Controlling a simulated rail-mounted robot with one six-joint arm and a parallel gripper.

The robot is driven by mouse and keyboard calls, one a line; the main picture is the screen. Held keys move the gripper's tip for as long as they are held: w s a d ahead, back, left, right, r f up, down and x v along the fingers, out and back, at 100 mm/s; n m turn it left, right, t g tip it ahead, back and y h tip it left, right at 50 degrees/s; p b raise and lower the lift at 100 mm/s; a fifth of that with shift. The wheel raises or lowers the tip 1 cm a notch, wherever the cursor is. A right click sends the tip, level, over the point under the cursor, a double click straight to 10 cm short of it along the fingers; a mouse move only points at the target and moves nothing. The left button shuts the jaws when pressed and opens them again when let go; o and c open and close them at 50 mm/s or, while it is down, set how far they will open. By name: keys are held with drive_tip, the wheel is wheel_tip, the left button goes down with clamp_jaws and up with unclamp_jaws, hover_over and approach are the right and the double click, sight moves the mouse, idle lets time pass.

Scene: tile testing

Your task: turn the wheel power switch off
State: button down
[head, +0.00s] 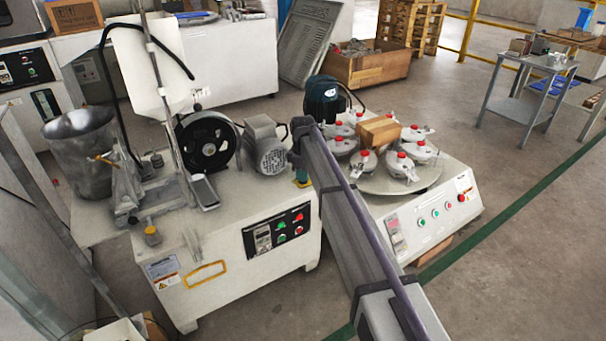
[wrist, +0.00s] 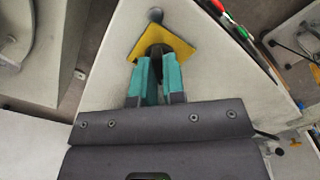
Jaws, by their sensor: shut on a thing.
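The wheel power switch shows in the wrist view as a dark knob (wrist: 156,50) on a yellow diamond-shaped plate (wrist: 178,45), set on a pale machine top. My gripper (wrist: 157,66) has its two teal fingers on either side of the knob and is shut on it. The fingers hide part of the knob, so I cannot tell which way it is turned. In the head view my gripper (head: 302,179) is low at the right edge of the left machine's top (head: 235,205). My arm hides the switch there.
The black wheel (head: 208,140) and a grey motor (head: 266,146) stand on the left machine, close to my gripper. To the right is a turntable machine (head: 365,183) with several red-capped weights and a wooden block (head: 379,131). A button panel (head: 277,228) is on the left machine's front.

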drive_tip(key=c, duration=1.2)
unclamp_jaws()
wheel_tip(320, 180, up, 11)
drive_tip(key=p, duration=1.1)
drive_tip(key=shift+f, duration=0.15)
